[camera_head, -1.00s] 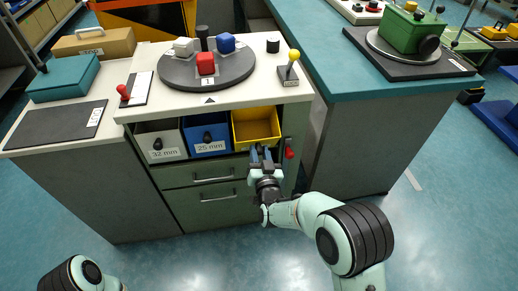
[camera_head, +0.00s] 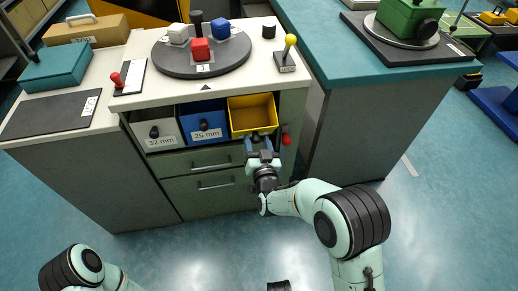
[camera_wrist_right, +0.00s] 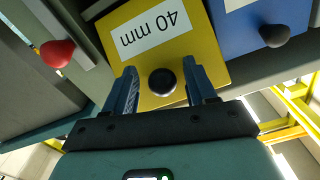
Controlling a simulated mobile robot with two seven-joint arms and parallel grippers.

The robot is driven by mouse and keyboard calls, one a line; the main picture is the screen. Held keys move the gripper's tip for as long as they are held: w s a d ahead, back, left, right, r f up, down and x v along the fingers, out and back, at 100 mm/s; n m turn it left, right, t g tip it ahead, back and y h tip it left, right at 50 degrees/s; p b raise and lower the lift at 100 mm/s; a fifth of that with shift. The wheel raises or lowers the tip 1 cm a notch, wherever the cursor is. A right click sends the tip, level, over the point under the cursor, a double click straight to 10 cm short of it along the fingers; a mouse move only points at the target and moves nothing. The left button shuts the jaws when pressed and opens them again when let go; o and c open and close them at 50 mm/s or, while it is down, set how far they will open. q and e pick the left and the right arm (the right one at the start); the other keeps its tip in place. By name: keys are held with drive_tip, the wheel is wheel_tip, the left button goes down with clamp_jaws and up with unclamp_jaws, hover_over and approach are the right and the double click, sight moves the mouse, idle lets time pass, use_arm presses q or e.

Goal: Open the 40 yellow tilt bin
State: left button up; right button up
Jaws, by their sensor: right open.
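The yellow tilt bin (camera_head: 252,110) is the rightmost of three bins in the cabinet front; I see into its open top. In the right wrist view its yellow front (camera_wrist_right: 205,60) carries an upside-down "40 mm" label (camera_wrist_right: 150,35) and a round black knob (camera_wrist_right: 162,82). My right gripper (camera_head: 262,143) is at the bin's lower front. In the right wrist view its two blue fingers (camera_wrist_right: 162,92) are open, one on each side of the knob, with gaps visible.
The blue 25 mm bin (camera_head: 204,122) and white 32 mm bin (camera_head: 156,130) sit to the left. A red knob (camera_head: 286,139) is close on the right. Drawers (camera_head: 200,160) lie below. A yellow-knobbed lever (camera_head: 290,40) and a turntable (camera_head: 180,62) stand on top.

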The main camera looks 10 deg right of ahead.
use_arm(q)
drive_tip(key=shift+t, duration=0.8)
drive_tip(key=w+r, duration=0.1)
drive_tip(key=w+r+p, duration=0.2)
drive_tip(key=w, duration=0.1)
drive_tip(key=shift+d+r, duration=0.3)
drive_tip(key=shift+r, duration=0.05)
use_arm(e)
drive_tip(key=s, duration=1.3)
drive_tip(key=shift+s, duration=0.15)
drive_tip(key=shift+f, duration=0.1)
